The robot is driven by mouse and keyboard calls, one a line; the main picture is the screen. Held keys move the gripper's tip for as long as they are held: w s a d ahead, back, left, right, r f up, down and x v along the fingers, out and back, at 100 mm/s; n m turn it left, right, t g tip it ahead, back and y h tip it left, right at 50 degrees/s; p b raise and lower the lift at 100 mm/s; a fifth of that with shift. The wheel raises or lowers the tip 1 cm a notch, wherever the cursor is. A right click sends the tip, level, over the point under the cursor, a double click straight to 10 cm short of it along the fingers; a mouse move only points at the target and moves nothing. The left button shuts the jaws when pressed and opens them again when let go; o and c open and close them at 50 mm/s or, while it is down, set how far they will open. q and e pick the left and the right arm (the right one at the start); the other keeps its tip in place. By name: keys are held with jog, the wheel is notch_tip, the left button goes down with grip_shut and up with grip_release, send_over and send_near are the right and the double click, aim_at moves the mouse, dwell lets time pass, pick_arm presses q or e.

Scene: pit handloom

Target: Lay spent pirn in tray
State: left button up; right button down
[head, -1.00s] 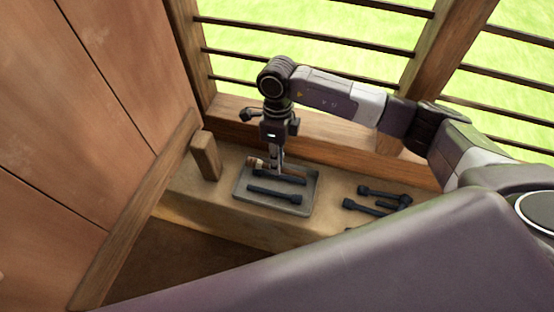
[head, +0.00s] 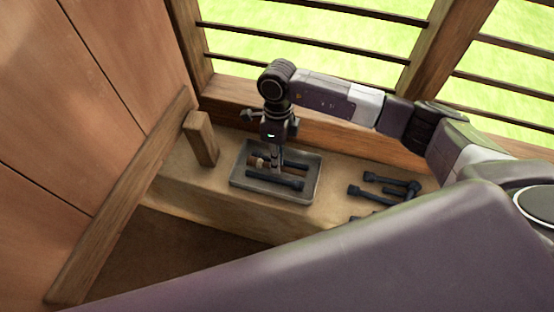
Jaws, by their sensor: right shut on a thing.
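My right gripper (head: 276,165) points straight down over the grey tray (head: 316,185) on the ledge. It is shut on a brown pirn (head: 260,162) with a paler head at its left end. The pirn lies crosswise, low within the tray's walls. Whether it touches the tray floor I cannot tell. At least one black pirn (head: 276,182) lies in the front of the tray, close to the held one. The fingertips are small and partly merge with the pirns. My left gripper is not in view.
Several black pirns (head: 375,195) lie on the ledge right of the tray. A short wooden post (head: 202,140) stands left of it. A wooden rail (head: 130,205) runs along the left wall. The barred window (head: 320,50) is behind.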

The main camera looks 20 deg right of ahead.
jog(key=shift+f, duration=0.15)
jog(key=c, duration=1.9)
grip_release()
jog(key=shift+r+p, duration=2.5)
jog(key=shift+r, duration=1.55)
